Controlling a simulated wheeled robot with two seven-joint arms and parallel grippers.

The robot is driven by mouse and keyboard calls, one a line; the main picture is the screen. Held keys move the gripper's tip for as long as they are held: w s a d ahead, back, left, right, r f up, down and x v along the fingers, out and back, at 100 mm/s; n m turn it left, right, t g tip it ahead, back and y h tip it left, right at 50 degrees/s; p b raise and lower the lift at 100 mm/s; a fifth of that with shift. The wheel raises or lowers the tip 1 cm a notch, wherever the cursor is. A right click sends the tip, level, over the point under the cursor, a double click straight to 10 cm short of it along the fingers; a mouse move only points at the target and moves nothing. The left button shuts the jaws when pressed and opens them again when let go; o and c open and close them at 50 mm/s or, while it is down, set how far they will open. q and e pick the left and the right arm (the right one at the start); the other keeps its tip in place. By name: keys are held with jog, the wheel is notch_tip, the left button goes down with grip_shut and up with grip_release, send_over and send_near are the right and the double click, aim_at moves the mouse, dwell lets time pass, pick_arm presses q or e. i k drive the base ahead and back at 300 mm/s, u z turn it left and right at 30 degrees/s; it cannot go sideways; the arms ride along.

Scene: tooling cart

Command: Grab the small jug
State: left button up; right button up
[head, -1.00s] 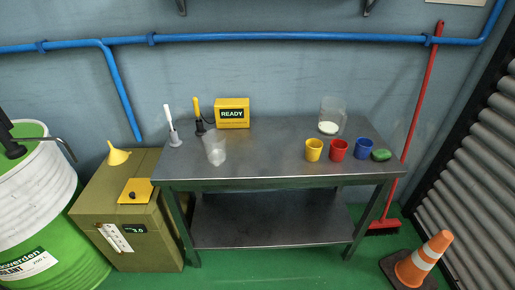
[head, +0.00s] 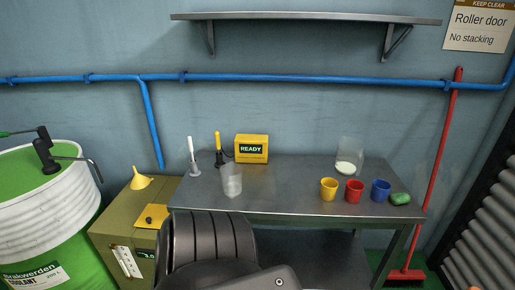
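A small clear jug (head: 232,181) stands on the left part of the metal table (head: 285,189), with something whitish in its lower part. A larger clear container (head: 348,158) with white contents stands at the back right of the table. A dark arm link of mine covers the bottom middle of the head view, in front of the table's front left. Neither gripper shows in the view.
Yellow cup (head: 328,189), red cup (head: 354,191), blue cup (head: 381,190) and a green lump (head: 400,198) line the table's right front. A wall shelf (head: 305,18) hangs above. The table's middle is clear.

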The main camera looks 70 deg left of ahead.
aim_at(231, 173)
jog(key=i, duration=1.95)
jog(key=u, duration=2.25)
